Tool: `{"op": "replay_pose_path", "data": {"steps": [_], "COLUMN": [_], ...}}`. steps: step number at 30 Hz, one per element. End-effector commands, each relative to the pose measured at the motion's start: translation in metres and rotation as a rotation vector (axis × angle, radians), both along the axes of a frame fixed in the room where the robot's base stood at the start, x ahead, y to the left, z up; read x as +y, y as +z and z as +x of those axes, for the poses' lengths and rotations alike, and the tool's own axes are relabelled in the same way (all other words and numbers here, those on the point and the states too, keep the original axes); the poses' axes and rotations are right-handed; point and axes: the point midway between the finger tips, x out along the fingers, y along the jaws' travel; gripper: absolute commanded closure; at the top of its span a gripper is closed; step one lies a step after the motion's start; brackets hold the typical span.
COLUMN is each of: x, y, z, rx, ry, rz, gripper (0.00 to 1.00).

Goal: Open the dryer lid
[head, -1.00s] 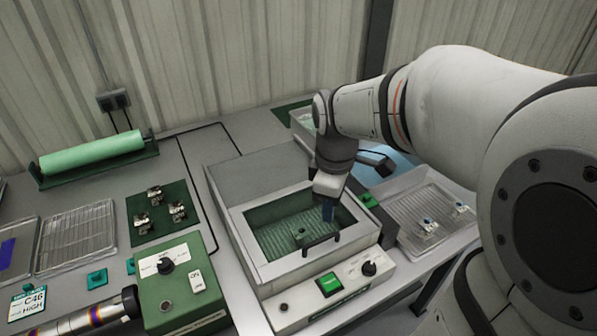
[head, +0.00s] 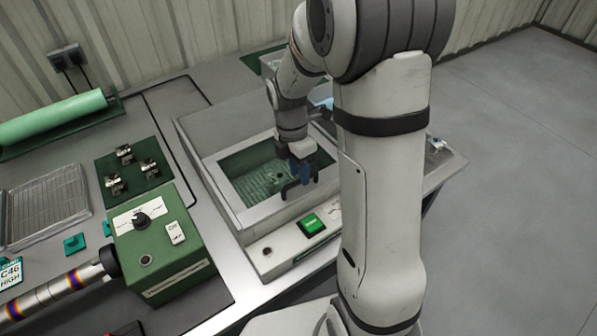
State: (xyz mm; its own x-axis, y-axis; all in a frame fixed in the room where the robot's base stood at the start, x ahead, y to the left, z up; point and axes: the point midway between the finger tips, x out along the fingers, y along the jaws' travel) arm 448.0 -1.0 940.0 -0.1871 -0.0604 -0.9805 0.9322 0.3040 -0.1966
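The dryer is a pale grey box (head: 243,220) on the bench, with a green lit button (head: 311,225) on its front panel. Its lid (head: 222,172) lies flat and closed, a light frame around a window (head: 255,172) with a green interior beneath. A dark handle (head: 287,190) stands at the lid's front edge. My gripper (head: 303,176), with bluish fingers, points down at the handle, over the right front part of the window. It overlaps the handle in the picture; I cannot tell whether it touches or grips it. My arm hides the dryer's right side.
A green control box (head: 160,240) with a dial stands left of the dryer. A green mat (head: 130,175) with small metal parts, a wire rack (head: 45,205) and a green roll (head: 50,117) lie further left. Open floor (head: 520,130) shows at the right.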

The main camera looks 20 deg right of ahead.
Motion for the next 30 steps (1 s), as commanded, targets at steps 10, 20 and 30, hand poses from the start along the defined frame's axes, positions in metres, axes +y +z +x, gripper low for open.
{"op": "replay_pose_path", "data": {"steps": [10, 20, 30], "x": [-0.0009, -0.0012, -0.0015], "y": [-0.0097, -0.0094, -0.0093], "z": [-0.0019, -0.0018, -0.002], "rx": [-0.001, -0.001, -0.001], "ry": [-0.002, -0.002, -0.003], "rz": [0.0, 0.0, 0.0], "gripper": [0.66, 0.89, 1.0]}}
